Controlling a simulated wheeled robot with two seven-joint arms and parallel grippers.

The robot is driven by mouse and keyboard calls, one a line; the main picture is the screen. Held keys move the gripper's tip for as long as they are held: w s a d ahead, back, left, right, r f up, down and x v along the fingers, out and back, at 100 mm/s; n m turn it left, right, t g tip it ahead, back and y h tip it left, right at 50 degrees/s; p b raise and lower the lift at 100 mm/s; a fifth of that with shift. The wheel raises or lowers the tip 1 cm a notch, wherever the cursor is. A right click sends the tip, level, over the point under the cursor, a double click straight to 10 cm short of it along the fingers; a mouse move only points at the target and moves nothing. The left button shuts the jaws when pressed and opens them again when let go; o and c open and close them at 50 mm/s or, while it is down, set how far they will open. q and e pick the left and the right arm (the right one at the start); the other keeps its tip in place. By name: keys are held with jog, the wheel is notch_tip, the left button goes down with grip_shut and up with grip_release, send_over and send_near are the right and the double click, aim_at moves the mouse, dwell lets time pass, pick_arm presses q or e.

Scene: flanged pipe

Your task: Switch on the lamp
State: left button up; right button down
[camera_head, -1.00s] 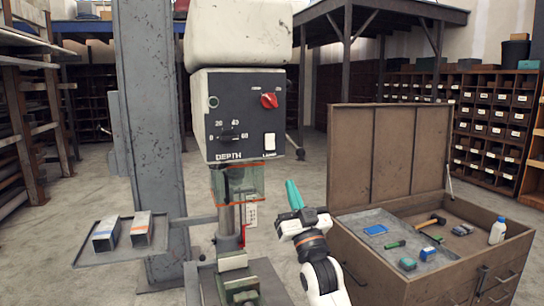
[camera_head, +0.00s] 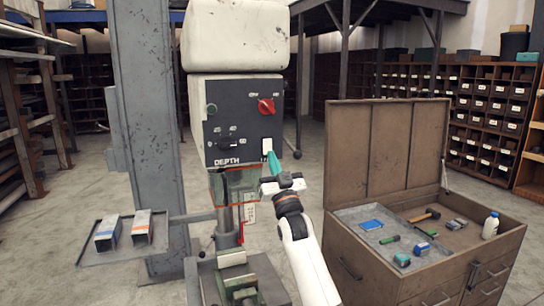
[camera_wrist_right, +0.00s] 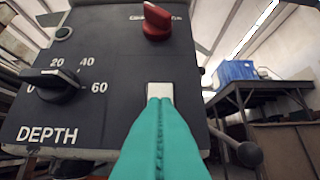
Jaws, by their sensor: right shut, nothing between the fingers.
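The drill press's dark control panel (camera_head: 243,120) faces me in the head view. The white lamp switch (camera_head: 267,146) is at its lower right; my fingertips partly cover it and its label. In the right wrist view the switch (camera_wrist_right: 160,91) shows just beyond the teal fingertips. My right gripper (camera_head: 272,162) is shut and empty, its fingers pointing up at the switch's lower part. I cannot tell whether they touch it. A red knob (camera_head: 266,106) sits above the switch, and a black depth knob (camera_wrist_right: 50,86) is to its left. My left gripper is not in view.
A clear guard (camera_head: 228,184) hangs under the panel, left of my right gripper. A ball-ended lever (camera_wrist_right: 249,154) sticks out right of the panel. An open tool chest (camera_head: 350,245) stands to the right, and a tray with two boxes (camera_head: 87,257) to the left.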

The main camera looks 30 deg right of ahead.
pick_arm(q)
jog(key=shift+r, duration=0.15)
pick_arm(e)
jog(key=shift+w, duration=0.35)
